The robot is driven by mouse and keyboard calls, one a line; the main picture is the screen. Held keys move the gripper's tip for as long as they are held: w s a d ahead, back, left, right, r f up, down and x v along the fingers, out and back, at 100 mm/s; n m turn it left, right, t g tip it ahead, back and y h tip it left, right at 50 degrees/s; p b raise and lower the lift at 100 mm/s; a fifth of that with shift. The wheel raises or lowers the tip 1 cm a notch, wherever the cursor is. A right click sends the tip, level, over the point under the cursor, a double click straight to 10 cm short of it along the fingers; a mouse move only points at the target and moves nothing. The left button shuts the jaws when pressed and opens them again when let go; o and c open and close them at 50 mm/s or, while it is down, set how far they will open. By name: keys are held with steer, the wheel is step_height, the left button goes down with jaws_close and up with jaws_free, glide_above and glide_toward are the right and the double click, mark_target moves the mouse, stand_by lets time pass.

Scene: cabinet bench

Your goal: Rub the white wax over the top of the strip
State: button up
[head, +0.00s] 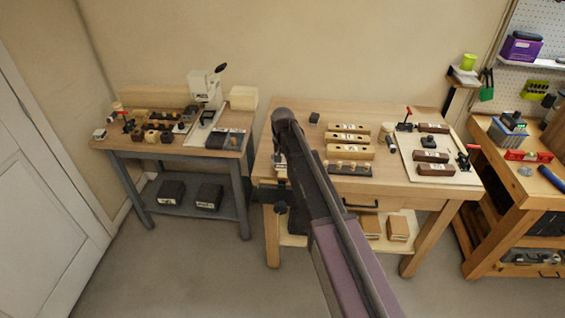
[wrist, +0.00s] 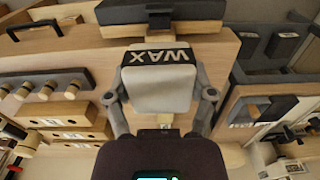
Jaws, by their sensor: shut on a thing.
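My gripper (wrist: 160,92) is shut on the white wax (wrist: 158,88), a pale block with a dark band lettered WAX. The fingers press on its two sides. In the wrist view the wax is in front of the bench top, with no contact visible. I cannot pick out the strip for certain; my arm covers part of the bench's left side.
The middle bench (head: 385,188) carries pale holed blocks (head: 349,151), a dark rack of wooden-handled pieces (head: 348,169) and a white board (head: 455,178) with dark blocks. A left bench (head: 180,150) holds a white press (head: 205,90). Floor between the benches is clear.

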steer(key=shift+r, duration=0.1)
stand_by(0.3)
steer(key=shift+r+p, duration=1.45)
steer(key=shift+p, duration=0.05)
